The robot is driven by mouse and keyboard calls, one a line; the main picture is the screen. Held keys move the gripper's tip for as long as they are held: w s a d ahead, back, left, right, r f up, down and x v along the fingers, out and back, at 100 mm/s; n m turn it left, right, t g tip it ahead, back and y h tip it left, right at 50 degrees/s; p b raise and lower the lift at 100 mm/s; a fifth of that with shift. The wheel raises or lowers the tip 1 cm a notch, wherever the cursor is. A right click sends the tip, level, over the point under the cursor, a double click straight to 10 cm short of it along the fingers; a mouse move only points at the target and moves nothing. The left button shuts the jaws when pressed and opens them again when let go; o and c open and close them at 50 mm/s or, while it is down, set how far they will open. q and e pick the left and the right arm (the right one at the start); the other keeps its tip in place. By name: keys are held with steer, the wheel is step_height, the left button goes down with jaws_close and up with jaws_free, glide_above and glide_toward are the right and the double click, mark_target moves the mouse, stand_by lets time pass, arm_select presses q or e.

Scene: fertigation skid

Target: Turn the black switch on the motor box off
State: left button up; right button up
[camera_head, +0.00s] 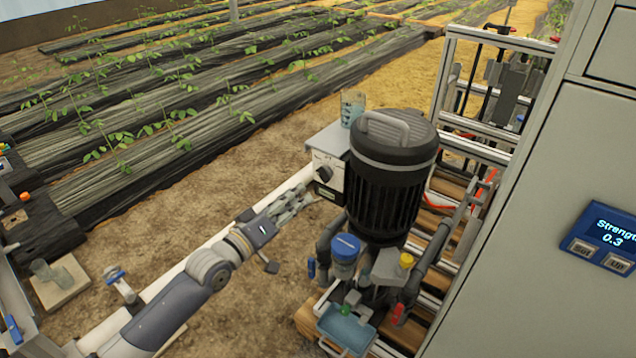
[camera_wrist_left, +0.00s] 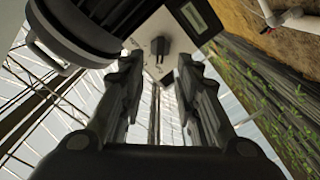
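The motor box (camera_head: 336,151) is a pale box on the left side of the black ribbed motor (camera_head: 386,180). Its black switch (camera_head: 324,173) is a small knob on the front face. My left gripper (camera_head: 304,194) is just in front of the box, below and left of the switch. In the left wrist view the gripper (camera_wrist_left: 158,72) is open, with its two fingers apart. The black switch (camera_wrist_left: 158,47) shows ahead between the fingertips, and nothing is held. A small display (camera_wrist_left: 194,17) is on the same face. My right gripper is not in view.
A blue-lidded jar (camera_head: 345,249), pipes and a yellow-capped part (camera_head: 406,260) sit below the motor. A blue tray (camera_head: 346,329) is lower still. A grey cabinet (camera_head: 540,220) with a blue display (camera_head: 606,238) blocks the right. Bare soil (camera_head: 200,185) lies left.

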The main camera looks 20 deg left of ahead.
mark_target(321, 177)
arm_select(q)
steer(key=b+x, duration=0.1)
steer(key=x, duration=0.5)
steer(key=shift+f, duration=0.1)
steer(key=shift+x, duration=0.9)
steer(key=shift+w+d+b, duration=0.15)
steer(key=shift+w+b, duration=0.2)
steer(key=shift+w, duration=0.15)
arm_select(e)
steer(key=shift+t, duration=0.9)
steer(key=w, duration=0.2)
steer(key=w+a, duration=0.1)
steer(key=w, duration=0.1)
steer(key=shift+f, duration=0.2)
arm_select(q)
steer(key=shift+c, duration=0.2)
jaws_close()
